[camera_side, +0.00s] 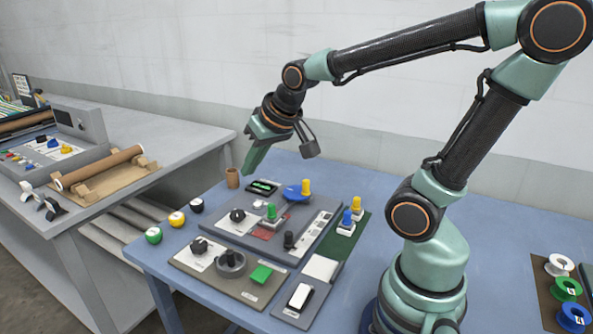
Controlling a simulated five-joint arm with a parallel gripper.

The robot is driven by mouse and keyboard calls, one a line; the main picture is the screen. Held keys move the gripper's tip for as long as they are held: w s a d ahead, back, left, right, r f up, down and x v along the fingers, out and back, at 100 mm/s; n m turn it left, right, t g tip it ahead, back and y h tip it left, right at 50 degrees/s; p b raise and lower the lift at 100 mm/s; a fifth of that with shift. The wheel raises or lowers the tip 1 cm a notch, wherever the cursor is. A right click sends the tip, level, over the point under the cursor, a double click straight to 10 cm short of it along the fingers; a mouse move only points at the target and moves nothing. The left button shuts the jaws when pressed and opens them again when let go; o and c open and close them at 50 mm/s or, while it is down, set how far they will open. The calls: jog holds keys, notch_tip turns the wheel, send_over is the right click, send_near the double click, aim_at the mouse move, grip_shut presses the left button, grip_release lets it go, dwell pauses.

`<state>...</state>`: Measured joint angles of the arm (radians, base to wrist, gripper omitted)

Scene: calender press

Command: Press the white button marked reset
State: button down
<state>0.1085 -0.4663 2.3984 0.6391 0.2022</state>
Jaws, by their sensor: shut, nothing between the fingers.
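A white block-like button (300,296) sits on a small grey plate at the front of the blue table. Its label is too small to read. A flat white square (320,268) lies just behind it, and I cannot tell whether it is a button or which of the two is marked reset. My gripper (250,166) is shut and empty, with its green fingers pointing down and left. It hangs in the air above the back left part of the table, well apart from both white things.
The grey panel (243,241) carries black knobs and a green and a yellow upright peg. Spools (566,289) stand far right.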

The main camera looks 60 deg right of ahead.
jog(key=w+d+f+m+h, duration=0.1)
jog(key=w+d+f+m, duration=0.35)
jog(key=w+d, duration=0.25)
jog(key=m+t+h, duration=0.2)
jog(key=m, duration=0.4)
send_over(259, 205)
notch_tip(259, 205, down, 6)
jog(key=shift+f, duration=0.25)
jog(key=shift+a+f, duration=0.1)
jog(key=shift+f, duration=0.05)
jog(key=shift+f, duration=4.25)
jog(key=shift+f, duration=0.15)
jog(key=shift+f, duration=0.3)
jog(key=shift+f, duration=0.35)
jog(key=shift+r, duration=0.1)
jog(key=shift+s+r, duration=0.1)
jog(key=shift+r, duration=0.6)
